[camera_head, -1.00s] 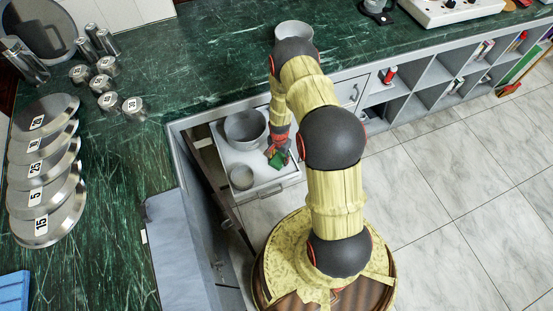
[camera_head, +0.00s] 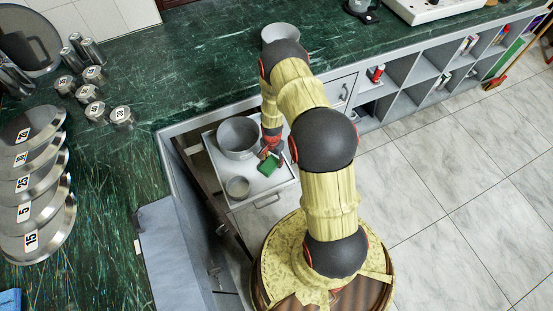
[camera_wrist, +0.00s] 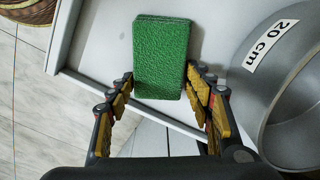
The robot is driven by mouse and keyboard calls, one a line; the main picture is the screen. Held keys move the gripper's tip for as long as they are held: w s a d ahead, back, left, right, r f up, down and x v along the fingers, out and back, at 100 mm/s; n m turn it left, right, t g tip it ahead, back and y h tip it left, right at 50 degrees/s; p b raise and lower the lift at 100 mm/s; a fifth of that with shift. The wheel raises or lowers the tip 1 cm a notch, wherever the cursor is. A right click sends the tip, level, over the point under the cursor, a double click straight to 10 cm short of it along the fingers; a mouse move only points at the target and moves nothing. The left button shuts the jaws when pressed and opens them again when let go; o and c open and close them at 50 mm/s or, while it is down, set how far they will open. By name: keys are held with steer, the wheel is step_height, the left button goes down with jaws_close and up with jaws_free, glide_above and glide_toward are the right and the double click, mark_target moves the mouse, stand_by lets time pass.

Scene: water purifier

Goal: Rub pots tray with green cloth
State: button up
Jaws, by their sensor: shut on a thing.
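The green cloth (camera_wrist: 161,55), a thick rectangular pad, is between the two fingers of my gripper (camera_wrist: 160,88) in the wrist view. My gripper is shut on it. In the head view the cloth (camera_head: 269,166) is over the pots tray (camera_head: 262,187), a white pulled-out drawer tray. I cannot tell whether the cloth touches the tray's surface. The wrist view shows a pot labelled 20 cm (camera_wrist: 285,90) close to the right finger.
The tray's front rim (camera_wrist: 75,35) lies beside the tiled floor. An open grey cabinet door (camera_head: 172,245) stands to the left. The green counter (camera_head: 190,70) runs behind and left, with several metal lids (camera_head: 30,215) and canisters (camera_head: 95,112). Open shelves (camera_head: 425,70) are on the right.

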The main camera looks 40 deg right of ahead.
mark_target(258, 168)
steer(key=shift+w+a, duration=0.15)
steer(key=shift+a, duration=1)
steer(key=shift+w+a, duration=0.15)
steer(key=shift+a, duration=0.95)
steer(key=shift+w+a+f, duration=0.1)
steer(key=shift+a, duration=0.7)
steer(key=shift+w+a+f, duration=0.1)
steer(key=shift+a, duration=0.7)
steer(key=shift+c, duration=0.2)
steer(key=shift+r, duration=0.1)
steer(key=shift+w+r+p, duration=0.1)
steer(key=shift+r+p, duration=1.75)
steer(key=shift+r, duration=1.1)
steer(key=shift+r+p, duration=0.95)
steer(key=shift+r, duration=0.55)
